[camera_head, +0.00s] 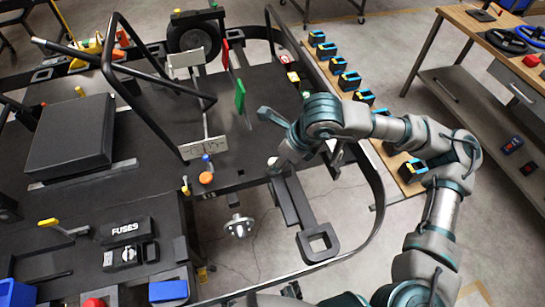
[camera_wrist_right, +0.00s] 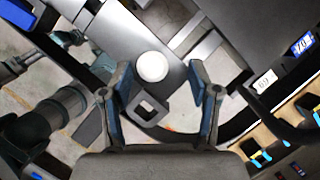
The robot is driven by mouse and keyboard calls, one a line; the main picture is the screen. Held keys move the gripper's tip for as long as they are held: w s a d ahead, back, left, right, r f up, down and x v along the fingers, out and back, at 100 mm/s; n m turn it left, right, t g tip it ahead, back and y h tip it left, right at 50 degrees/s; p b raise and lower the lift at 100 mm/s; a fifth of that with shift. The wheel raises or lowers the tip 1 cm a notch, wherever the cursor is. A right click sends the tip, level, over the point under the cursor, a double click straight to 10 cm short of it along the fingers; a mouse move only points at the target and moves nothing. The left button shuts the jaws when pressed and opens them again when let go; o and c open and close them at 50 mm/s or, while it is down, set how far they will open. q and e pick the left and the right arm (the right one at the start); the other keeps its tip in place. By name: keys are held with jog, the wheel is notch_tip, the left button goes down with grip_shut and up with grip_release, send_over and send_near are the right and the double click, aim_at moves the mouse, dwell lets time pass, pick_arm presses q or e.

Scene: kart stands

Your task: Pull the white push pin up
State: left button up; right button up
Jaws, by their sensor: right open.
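The white push pin (camera_head: 272,161) has a round white top and sits on a dark bar at the kart's edge. In the right wrist view the push pin (camera_wrist_right: 152,66) shows as a white disc, nearly centred between the fingertips and a little beyond them. My right gripper (camera_head: 272,139) is open over the pin area in the head view. Its two blue-lined fingers (camera_wrist_right: 160,82) stand apart with nothing between them that I can see held. Contact with the pin cannot be told. My left gripper is not in view.
An orange knob (camera_head: 206,177) and a yellow lever (camera_head: 185,186) stand left of the pin. A bar with a square open end (camera_head: 318,243) extends toward the front. A curved black tube (camera_head: 376,205) runs at the right. A workbench (camera_head: 485,45) stands back right.

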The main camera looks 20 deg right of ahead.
jog(key=shift+d, duration=0.45)
jog(key=c, duration=0.8)
jog(key=shift+s+a, duration=0.1)
jog(key=shift+a, duration=0.2)
jog(key=shift+a+r, duration=0.1)
jog(key=shift+a, duration=0.3)
jog(key=c, duration=0.3)
jog(key=shift+a, duration=0.45)
grip_shut()
jog(key=shift+d, duration=0.2)
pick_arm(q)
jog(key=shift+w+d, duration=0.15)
